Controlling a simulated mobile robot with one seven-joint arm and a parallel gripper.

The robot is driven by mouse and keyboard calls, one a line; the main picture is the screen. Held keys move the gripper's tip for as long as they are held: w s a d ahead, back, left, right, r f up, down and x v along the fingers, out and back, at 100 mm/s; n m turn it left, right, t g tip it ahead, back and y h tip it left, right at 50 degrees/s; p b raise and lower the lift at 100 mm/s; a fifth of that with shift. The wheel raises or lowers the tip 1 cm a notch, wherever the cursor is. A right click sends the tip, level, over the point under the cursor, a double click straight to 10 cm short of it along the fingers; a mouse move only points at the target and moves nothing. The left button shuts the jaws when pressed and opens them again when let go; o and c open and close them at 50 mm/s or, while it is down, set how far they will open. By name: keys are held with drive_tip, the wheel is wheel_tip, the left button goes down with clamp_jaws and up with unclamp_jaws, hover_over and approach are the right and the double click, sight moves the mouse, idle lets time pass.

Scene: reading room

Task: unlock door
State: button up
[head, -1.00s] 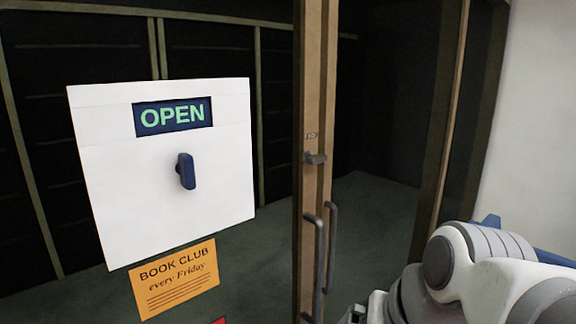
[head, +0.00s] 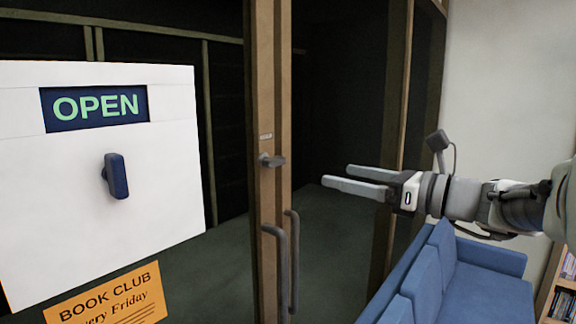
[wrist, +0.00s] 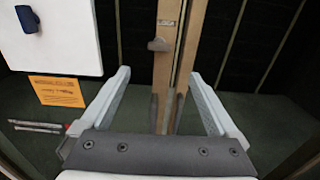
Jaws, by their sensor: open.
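The wood-framed glass door (head: 264,100) fills the middle of the head view. A small dark latch knob (head: 272,160) sits on its edge stile, under a small label, above a dark bar handle (head: 282,262). The latch also shows in the wrist view (wrist: 158,45), beyond the fingertips and between them. My gripper (head: 338,177) is open and empty, right of the latch in the head view and apart from it. Its two pale fingers also show in the wrist view (wrist: 160,75).
A white panel (head: 160,150) with an OPEN sign and blue knob (head: 116,176) is at left. An orange Book Club notice (head: 108,300) is below it. A blue sofa (head: 465,285) and bookshelf (head: 562,290) stand at lower right. The room behind the glass is dark.

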sight(279, 163)
drive_tip(key=p+x, duration=0.2)
drive_tip(key=x, duration=1.5)
drive_tip(key=c, duration=1.4)
